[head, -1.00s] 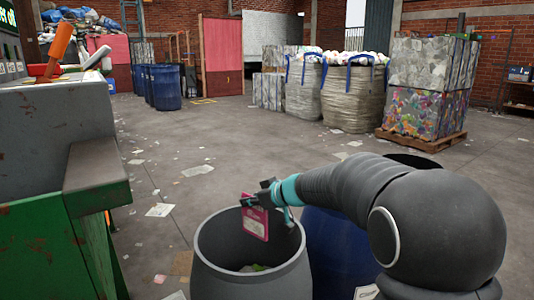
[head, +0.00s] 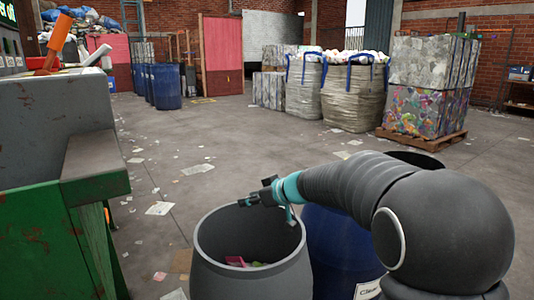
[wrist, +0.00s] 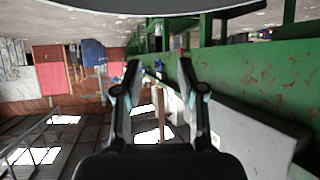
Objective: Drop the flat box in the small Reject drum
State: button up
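The flat box (head: 236,261) is pink and lies low inside the grey drum (head: 205,262), partly hidden by the drum's near rim. I cannot read a label on this drum in these views. My gripper (head: 248,201) is over the drum's opening near its far rim, apart from the box. In the wrist view my gripper (wrist: 159,75) has its two fingers spread with nothing between them.
A blue drum (head: 335,245) with a partly visible white label stands right of the grey drum. The green sorting belt frame (head: 40,220) is at the left. Full bulk bags (head: 355,98) and bales on a pallet (head: 425,95) stand farther back. The floor between is open, with scattered paper.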

jog(key=v, duration=1.1)
jog(key=shift+s+d, duration=0.2)
jog(key=shift+d, duration=0.05)
jog(key=shift+r, duration=0.1)
